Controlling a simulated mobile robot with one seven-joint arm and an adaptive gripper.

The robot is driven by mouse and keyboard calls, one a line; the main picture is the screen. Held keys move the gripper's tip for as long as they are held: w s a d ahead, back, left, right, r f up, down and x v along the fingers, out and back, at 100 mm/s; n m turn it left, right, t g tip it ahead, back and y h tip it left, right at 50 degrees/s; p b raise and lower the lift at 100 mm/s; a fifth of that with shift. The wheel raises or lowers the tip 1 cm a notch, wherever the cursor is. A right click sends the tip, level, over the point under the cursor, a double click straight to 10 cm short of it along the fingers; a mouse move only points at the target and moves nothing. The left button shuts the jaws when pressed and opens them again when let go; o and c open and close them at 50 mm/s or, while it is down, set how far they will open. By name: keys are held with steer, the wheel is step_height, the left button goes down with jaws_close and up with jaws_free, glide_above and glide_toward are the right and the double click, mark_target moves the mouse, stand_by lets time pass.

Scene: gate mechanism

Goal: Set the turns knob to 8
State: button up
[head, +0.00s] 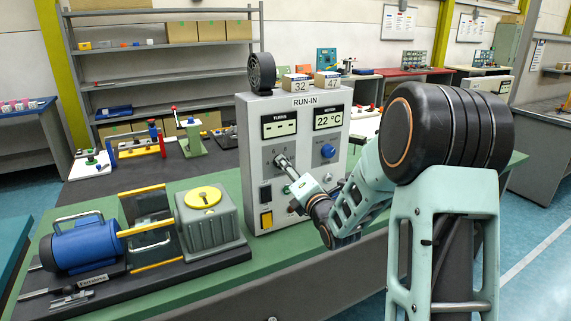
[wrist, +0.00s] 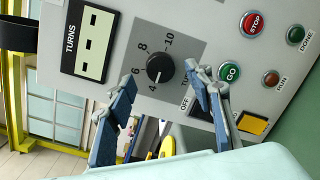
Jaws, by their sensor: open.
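The turns knob (wrist: 160,68) is a round black dial on the grey RUN-IN panel (wrist: 205,35). The numbers 4, 6, 8 and 10 show around it in the wrist view, which is turned sideways. Its white mark appears to point at 4. My gripper (wrist: 163,77) is open, with one finger on each side of the knob. I cannot tell whether either finger touches it. The turns display (wrist: 88,43) shows only dashes. In the head view my gripper (head: 284,168) is at the panel's dial and hides most of the knob.
A red STOP button (wrist: 254,22) and a green GO button (wrist: 230,72) sit close to one finger. A blue knob (head: 328,151) is on the panel's right. A blue motor (head: 88,246) and grey gearbox (head: 210,222) stand on the bench left of the panel.

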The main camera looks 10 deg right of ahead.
steer(key=w, duration=0.3)
steer(key=shift+w+a, duration=0.1)
steer(key=shift+a, duration=0.25)
steer(key=c, duration=1.2)
steer(key=shift+o, duration=0.2)
